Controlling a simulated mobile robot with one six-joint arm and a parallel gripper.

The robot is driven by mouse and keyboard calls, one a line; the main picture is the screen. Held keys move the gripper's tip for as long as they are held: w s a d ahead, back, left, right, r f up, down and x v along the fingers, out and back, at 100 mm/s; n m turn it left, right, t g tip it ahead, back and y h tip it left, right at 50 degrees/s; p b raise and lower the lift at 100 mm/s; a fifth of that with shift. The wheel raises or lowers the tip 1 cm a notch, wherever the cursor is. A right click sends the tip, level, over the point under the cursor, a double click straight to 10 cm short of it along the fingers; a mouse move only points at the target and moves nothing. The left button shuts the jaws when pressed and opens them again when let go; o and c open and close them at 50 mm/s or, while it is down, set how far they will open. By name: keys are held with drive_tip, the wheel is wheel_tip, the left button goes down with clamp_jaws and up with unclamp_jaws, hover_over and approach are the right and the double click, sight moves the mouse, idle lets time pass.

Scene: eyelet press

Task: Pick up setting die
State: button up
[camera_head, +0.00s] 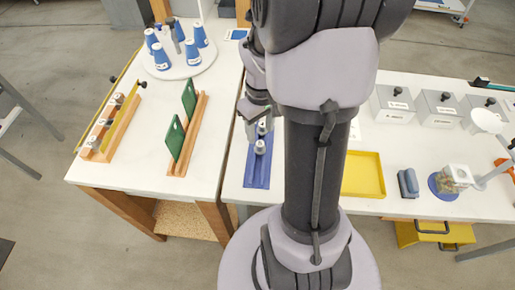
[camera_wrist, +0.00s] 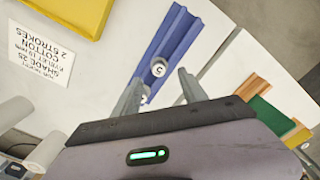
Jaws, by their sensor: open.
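Two small grey metal cylinders, which look like setting dies, sit in a blue channel-shaped rack (camera_head: 256,175) on the white table. The nearer die (camera_head: 260,147) shows clearly in the head view, and the other (camera_head: 262,128) is close to my gripper (camera_head: 257,112). In the wrist view, a die marked 5 (camera_wrist: 158,69) stands in the blue rack (camera_wrist: 177,38), between and beyond the fingers of my gripper (camera_wrist: 160,80). A second die (camera_wrist: 144,98) is partly hidden by the left finger. My gripper is open, with nothing between its fingertips. My arm hides part of the table.
A yellow tray (camera_head: 363,176) lies right of the rack, with grey boxes (camera_head: 436,107) behind. Left are a wooden rack with green plates (camera_head: 174,138), a rail of metal pieces (camera_head: 107,125) and blue cones on a round stand (camera_head: 180,70). A printed card (camera_wrist: 42,52) lies nearby.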

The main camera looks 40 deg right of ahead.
sight(260, 143)
drive_tip(key=f+b, duration=0.1)
drive_tip(key=f, duration=0.1)
drive_tip(key=f+b, duration=0.1)
drive_tip(key=f, duration=0.1)
drive_tip(key=f+b, duration=0.1)
drive_tip(key=f, duration=0.2)
drive_tip(key=shift+w+d+f, duration=0.1)
drive_tip(key=shift+w+d, duration=0.05)
drive_tip(key=shift+w, duration=0.15)
drive_tip(key=shift+r, duration=0.2)
drive_tip(key=shift+c, duration=0.2)
clamp_jaws()
